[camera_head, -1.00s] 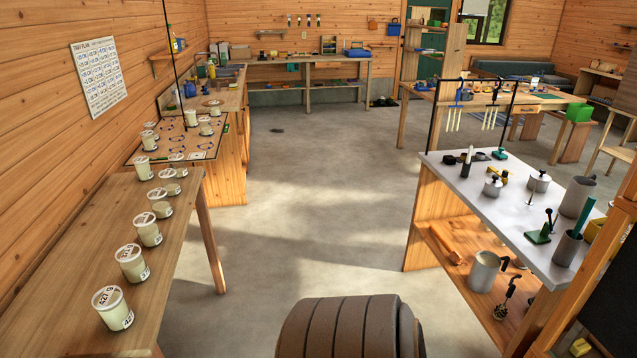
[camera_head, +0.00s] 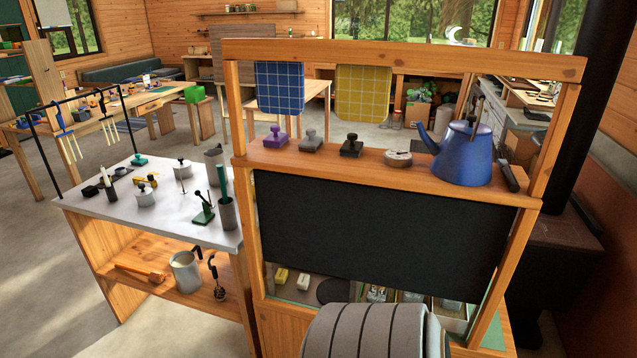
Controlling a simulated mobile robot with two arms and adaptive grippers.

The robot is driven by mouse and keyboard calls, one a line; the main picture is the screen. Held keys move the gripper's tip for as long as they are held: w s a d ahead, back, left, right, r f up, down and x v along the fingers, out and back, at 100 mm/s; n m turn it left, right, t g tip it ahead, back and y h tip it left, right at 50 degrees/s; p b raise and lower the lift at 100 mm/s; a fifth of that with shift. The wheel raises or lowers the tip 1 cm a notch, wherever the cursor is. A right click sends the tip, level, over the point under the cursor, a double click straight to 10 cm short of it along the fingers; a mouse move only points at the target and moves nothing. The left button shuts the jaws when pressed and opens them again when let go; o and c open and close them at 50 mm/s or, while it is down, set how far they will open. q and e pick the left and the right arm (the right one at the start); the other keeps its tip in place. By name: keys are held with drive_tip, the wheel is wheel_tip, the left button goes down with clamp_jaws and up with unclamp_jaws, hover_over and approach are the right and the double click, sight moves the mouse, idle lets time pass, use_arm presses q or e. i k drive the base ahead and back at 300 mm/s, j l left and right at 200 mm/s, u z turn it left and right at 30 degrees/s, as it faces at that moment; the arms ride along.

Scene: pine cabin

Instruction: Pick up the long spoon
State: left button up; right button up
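I cannot make out a long spoon for certain. Long pale tools (camera_head: 68,146) hang from a black rack (camera_head: 33,138) at the left, too small to identify. A grey-topped workbench (camera_head: 150,212) at centre left carries small lidded metal pots (camera_head: 145,197), a green press-like stand (camera_head: 203,213) and a grey cylinder (camera_head: 227,215) with a green strip standing in it. On its lower shelf are a grey jug (camera_head: 185,272) and a dark-handled, whisk-like tool (camera_head: 218,286). Neither of my grippers is in view.
A wooden stand with a black panel (camera_head: 375,235) fills the centre right. Its shelf holds a blue kettle (camera_head: 463,155) and several stamp-like blocks (camera_head: 311,140). A dark stove (camera_head: 550,265) with a pipe stands at the right. Open concrete floor (camera_head: 35,270) lies at the left.

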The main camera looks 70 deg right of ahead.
sight(220, 167)
drive_tip(key=z, duration=1.8)
